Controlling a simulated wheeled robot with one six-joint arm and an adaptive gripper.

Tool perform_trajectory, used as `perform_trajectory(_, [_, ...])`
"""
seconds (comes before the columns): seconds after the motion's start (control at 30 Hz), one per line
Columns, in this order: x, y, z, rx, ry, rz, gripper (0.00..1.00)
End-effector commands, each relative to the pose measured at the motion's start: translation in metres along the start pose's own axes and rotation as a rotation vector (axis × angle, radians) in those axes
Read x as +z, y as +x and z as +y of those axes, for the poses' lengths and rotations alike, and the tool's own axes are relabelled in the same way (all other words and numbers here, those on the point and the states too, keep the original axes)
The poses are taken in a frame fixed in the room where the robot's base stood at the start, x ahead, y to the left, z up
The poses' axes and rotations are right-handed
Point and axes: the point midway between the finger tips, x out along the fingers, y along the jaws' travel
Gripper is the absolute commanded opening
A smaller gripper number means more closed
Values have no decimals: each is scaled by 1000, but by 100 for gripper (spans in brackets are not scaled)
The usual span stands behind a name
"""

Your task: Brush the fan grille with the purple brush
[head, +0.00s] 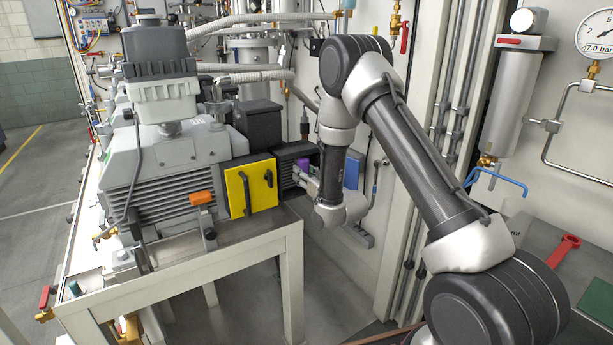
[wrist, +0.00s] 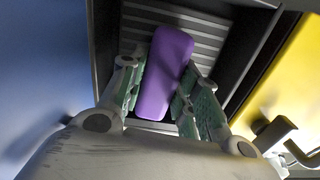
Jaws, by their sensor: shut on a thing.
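The purple brush (head: 303,164) is held in my gripper (head: 309,181), beside the dark end of the pump. In the wrist view the brush (wrist: 164,75) is a long purple block, slightly tilted, between the green-padded fingers of my gripper (wrist: 163,90). The fan grille (wrist: 205,22) is a set of grey slats in a dark frame, directly behind the brush. In the head view the grille (head: 286,172) is seen at a steep angle and partly covered by my gripper. The bristles are hidden, and I cannot tell whether they touch the slats.
A yellow panel (head: 249,189) with black handles stands left of the grille; it also shows in the wrist view (wrist: 296,72). A blue box (head: 352,170) is close on the right. The pump (head: 165,170) sits on a light bench (head: 245,240). A red wrench (head: 565,250) lies far right.

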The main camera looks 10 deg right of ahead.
Motion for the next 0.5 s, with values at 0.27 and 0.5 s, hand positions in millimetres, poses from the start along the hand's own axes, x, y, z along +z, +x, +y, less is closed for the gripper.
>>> perform_trajectory(0.27, [2,2,-24,-3,-1,1,12])
perform_trajectory(0.5, [1,3,-26,-4,-1,2,12])
